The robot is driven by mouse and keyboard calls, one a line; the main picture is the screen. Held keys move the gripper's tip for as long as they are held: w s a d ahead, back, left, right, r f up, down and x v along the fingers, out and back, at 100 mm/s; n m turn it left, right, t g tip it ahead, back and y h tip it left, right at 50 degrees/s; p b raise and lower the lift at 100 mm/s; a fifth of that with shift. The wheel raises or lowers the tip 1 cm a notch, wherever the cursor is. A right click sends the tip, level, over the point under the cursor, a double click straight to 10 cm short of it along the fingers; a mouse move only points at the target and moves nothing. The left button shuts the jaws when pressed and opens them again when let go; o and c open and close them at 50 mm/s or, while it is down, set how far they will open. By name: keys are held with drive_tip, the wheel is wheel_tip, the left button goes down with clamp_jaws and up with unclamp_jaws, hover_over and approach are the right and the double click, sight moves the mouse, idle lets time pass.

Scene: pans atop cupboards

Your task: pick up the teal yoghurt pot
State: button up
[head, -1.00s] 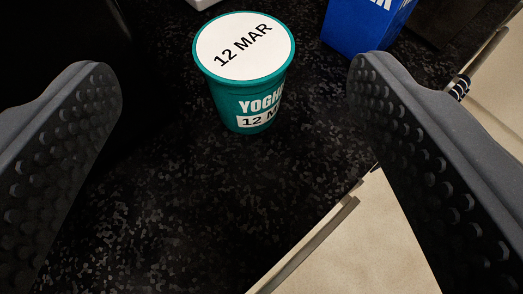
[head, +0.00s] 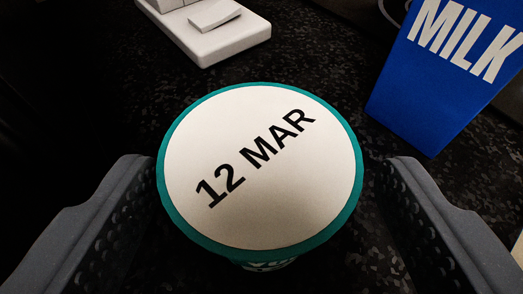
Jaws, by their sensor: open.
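The teal yoghurt pot (head: 262,170) stands upright on the dark speckled counter, large in the middle of the head view. Its white lid reads "12 MAR" and has a teal rim. Most of its side is hidden below the lid; only a bit of lettering shows at the bottom. My gripper (head: 268,190) is open, with one studded finger to the left of the pot and the other to the right. A gap shows between the pot's rim and the right finger. The left finger is very close to the rim; I cannot tell whether they touch.
A blue milk carton (head: 440,80) stands at the upper right, just beyond my right finger. A white object with a flat base (head: 220,42) lies at the top, behind the pot. Bare dark counter (head: 320,70) shows between them.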

sight(262, 132)
drive_tip(key=shift+b+x, duration=0.45)
drive_tip(key=shift+x, duration=1.75)
drive_tip(key=shift+w+a, duration=0.1)
drive_tip(key=shift+w, duration=0.4)
drive_tip(key=c, duration=0.9)
drive_tip(key=shift+o, duration=0.2)
